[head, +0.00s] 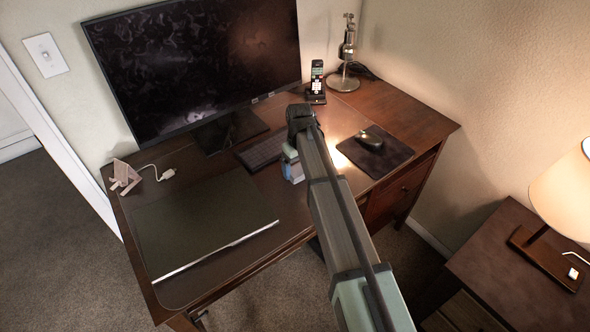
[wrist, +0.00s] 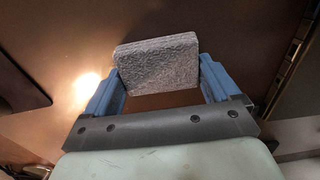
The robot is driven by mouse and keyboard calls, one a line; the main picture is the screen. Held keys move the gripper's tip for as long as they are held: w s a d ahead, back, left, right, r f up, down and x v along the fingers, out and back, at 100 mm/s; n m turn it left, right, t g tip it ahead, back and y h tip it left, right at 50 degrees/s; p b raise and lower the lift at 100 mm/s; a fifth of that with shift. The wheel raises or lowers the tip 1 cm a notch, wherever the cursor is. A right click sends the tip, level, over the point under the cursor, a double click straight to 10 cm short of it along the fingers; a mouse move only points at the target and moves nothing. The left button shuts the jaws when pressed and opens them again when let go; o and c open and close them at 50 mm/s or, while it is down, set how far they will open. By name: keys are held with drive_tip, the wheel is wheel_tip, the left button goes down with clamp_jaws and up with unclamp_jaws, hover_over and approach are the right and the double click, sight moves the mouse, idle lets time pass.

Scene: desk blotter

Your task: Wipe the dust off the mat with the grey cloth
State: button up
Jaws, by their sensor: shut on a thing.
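The grey cloth (wrist: 157,62) is a thick, textured pad between the two blue fingers of my gripper (wrist: 160,80) in the wrist view. My gripper is shut on it. In the head view my gripper (head: 292,166) is over the middle of the desk, right of the laptop, and the cloth is mostly hidden by the arm. A brown mat (head: 258,196) seems to cover the front of the desk and run under the laptop. It also fills the wrist view's background (wrist: 230,30). I cannot tell whether the cloth touches it. No dust is clear to me.
A closed dark laptop (head: 200,215) lies at the left. A keyboard (head: 263,152) and a large monitor (head: 190,65) are behind my gripper. A mouse (head: 370,139) on a dark pad (head: 393,151) is at the right. A phone (head: 316,85) and microphone (head: 346,60) stand at the back.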

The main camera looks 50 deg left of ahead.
drive_tip(key=shift+w, duration=4.7)
drive_tip(key=shift+s, duration=5.9)
drive_tip(key=shift+s+r, duration=0.15)
drive_tip(key=shift+r, duration=3.95)
